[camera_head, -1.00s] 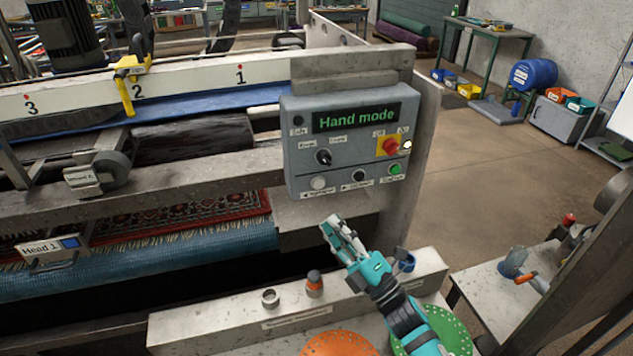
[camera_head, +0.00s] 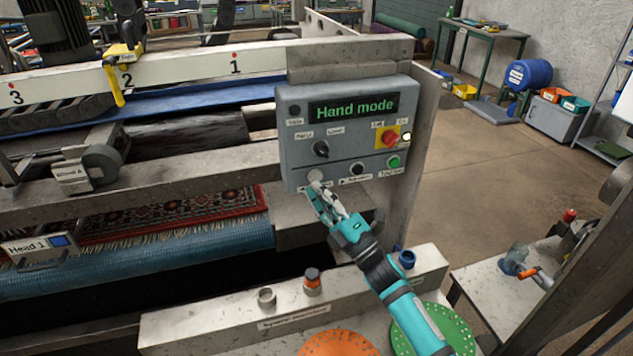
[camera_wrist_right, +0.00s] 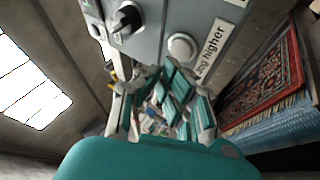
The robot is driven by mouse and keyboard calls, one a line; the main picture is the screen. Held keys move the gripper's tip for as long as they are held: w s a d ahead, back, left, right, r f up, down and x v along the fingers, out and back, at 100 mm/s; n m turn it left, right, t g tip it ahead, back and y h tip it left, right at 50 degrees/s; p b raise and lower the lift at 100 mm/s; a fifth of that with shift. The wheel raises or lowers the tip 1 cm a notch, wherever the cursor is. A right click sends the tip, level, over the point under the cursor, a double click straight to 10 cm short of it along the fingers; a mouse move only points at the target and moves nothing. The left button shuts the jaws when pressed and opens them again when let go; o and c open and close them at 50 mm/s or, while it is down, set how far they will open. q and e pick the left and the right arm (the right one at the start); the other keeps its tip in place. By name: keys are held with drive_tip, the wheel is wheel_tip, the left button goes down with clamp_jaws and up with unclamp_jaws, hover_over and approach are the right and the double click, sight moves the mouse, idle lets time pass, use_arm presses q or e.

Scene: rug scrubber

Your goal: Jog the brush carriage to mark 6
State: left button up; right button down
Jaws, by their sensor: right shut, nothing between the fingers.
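The grey control box (camera_head: 345,140) has a screen (camera_head: 352,108) reading "Hand mode". At its lower left is a white button (camera_head: 315,176), labelled "Jog higher" in the right wrist view (camera_wrist_right: 182,47). My right gripper (camera_head: 318,198) is shut and empty, its fingertips just below this button; I cannot tell whether they touch it. The button to its right (camera_head: 357,169) is dark, with a green one (camera_head: 394,162) beyond. A yellow pointer (camera_head: 113,80) hangs over the white scale beam (camera_head: 185,73), at mark 2. Marks 1 and 3 also show; mark 6 is out of view. My left gripper is not in view.
A red stop knob (camera_head: 389,139) and a black selector (camera_head: 320,149) sit on the box. Below is a ledge (camera_head: 215,325) with an orange-capped part (camera_head: 312,282) and a blue ring (camera_head: 407,259). A patterned rug (camera_head: 170,215) lies under the beams at left.

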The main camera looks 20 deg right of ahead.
drive_tip(key=shift+w, duration=0.1)
idle(1.3)
drive_tip(key=shift+w+b, duration=0.3)
drive_tip(key=shift+w, duration=0.1)
